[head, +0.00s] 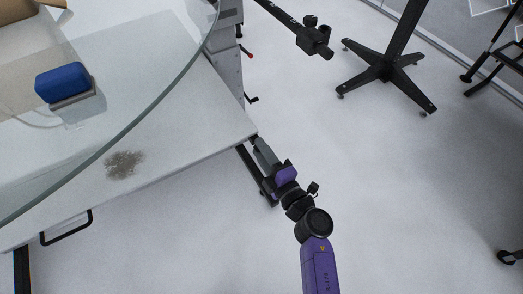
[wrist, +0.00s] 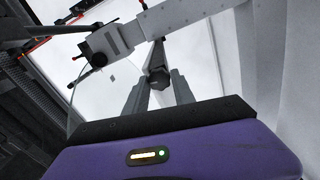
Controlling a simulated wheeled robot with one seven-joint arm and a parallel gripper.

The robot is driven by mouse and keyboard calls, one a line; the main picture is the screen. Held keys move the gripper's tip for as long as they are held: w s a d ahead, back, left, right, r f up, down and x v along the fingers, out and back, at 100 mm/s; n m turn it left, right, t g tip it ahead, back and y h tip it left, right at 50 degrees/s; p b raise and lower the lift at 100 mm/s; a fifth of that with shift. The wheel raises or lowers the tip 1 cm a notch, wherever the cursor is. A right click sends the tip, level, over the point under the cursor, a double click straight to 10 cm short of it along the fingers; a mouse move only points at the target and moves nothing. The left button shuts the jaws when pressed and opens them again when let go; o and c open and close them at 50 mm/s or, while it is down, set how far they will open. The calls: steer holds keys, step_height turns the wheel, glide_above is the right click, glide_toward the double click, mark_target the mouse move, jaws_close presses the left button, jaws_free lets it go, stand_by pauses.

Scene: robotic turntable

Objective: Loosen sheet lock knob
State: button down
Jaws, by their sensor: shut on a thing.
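The sheet lock knob (wrist: 157,73) is a dark, faceted piece in the wrist view, at the lower end of a thin bar. My gripper (wrist: 159,85) has one grey finger on each side of it and is shut on it. In the head view my gripper (head: 260,147) reaches to the table's right corner, beside and below its edge. The knob cannot be made out in the head view.
The white table (head: 195,115) carries a round glass disc (head: 130,60) with a blue block (head: 62,83) on it. A black stand (head: 385,70) is at upper right. A grey bracket (wrist: 112,40) and pale beam (wrist: 185,17) lie close to my gripper.

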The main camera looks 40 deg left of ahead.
steer(key=shift+f+n, duration=0.15)
steer(key=shift+n, duration=1.05)
steer(key=c, duration=1.1)
jaws_free()
steer(key=shift+p+v, duration=1.1)
steer(key=shift+v, duration=2.8)
